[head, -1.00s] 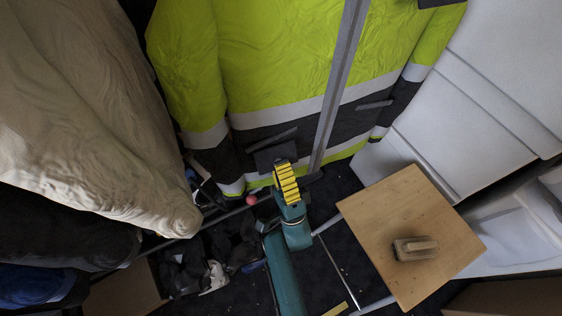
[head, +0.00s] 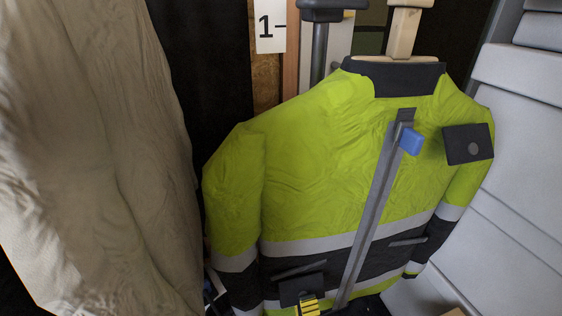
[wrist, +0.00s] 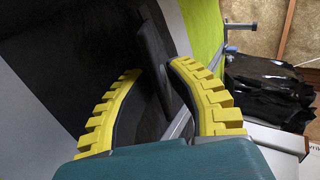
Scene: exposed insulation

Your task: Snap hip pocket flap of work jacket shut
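The work jacket (head: 320,190) is yellow-green with grey bands and a dark lower part, and hangs upright on a hanger. A dark hip pocket flap (head: 293,288) hangs at its lower left, below a grey slanted strip. My gripper (head: 308,299) is at the flap's lower right edge in the head view; its yellow fingers are cut off by the frame's bottom. In the wrist view my gripper (wrist: 155,70) has its fingers apart. A dark flat piece (wrist: 153,45), probably the flap, stands between or just beyond the fingertips; contact cannot be told. No snap shows on the hip flap.
A dark chest flap (head: 455,150) with a round grey stud is at the upper right. Beige cloth (head: 90,150) hangs at left, and white panels (head: 515,180) stand at right.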

